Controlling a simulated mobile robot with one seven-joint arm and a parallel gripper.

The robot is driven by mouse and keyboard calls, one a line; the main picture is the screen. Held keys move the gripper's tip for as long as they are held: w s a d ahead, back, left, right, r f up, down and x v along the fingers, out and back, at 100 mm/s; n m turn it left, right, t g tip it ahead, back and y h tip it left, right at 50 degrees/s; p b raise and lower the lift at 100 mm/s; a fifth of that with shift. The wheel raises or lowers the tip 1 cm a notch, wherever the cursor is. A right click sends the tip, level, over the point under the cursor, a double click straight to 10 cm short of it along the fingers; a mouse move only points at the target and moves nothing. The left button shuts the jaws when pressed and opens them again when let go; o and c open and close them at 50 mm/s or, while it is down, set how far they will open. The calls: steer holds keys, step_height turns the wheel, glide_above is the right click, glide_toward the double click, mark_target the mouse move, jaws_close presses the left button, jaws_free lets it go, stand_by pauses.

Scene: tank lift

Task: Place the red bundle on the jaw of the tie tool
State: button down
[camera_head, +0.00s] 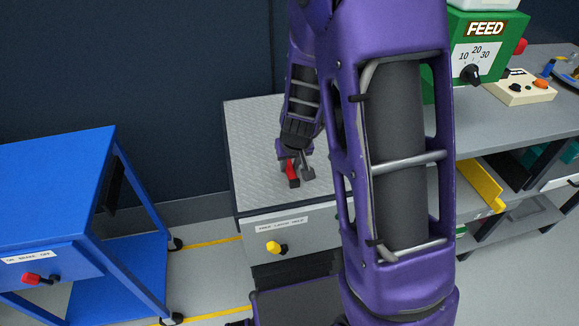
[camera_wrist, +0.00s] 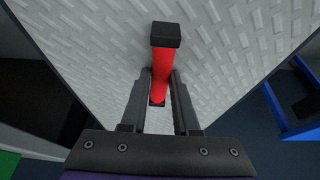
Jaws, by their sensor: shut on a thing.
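The red bundle (camera_wrist: 161,75) is a straight red bar with black ends. It lies between the two dark fingers of my gripper (camera_wrist: 162,72), which are shut on it. One black end sticks out beyond the fingertips, over a grey treaded plate top. In the head view the red bundle (camera_head: 291,168) shows small below my wrist, with my gripper (camera_head: 296,172) partly turned away. I cannot tell whether the bundle touches the plate. I cannot make out the tie tool or its jaw in either view.
The grey treaded top (camera_head: 255,145) belongs to a cabinet with a yellow knob (camera_head: 273,247) on its front. A blue cart (camera_head: 55,180) stands left. A grey bench (camera_head: 470,125) at right carries a green FEED box (camera_head: 455,60) and a cream button box (camera_head: 520,88). My arm hides the middle.

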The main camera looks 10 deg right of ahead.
mark_target(293, 174)
step_height(293, 174, up, 9)
steer(key=p, duration=0.4)
steer(key=s+f, duration=0.4)
steer(key=f, duration=0.1)
steer(key=shift+d+p, duration=0.1)
steer(key=shift+p, duration=0.2)
steer(key=shift+s+f, duration=0.25)
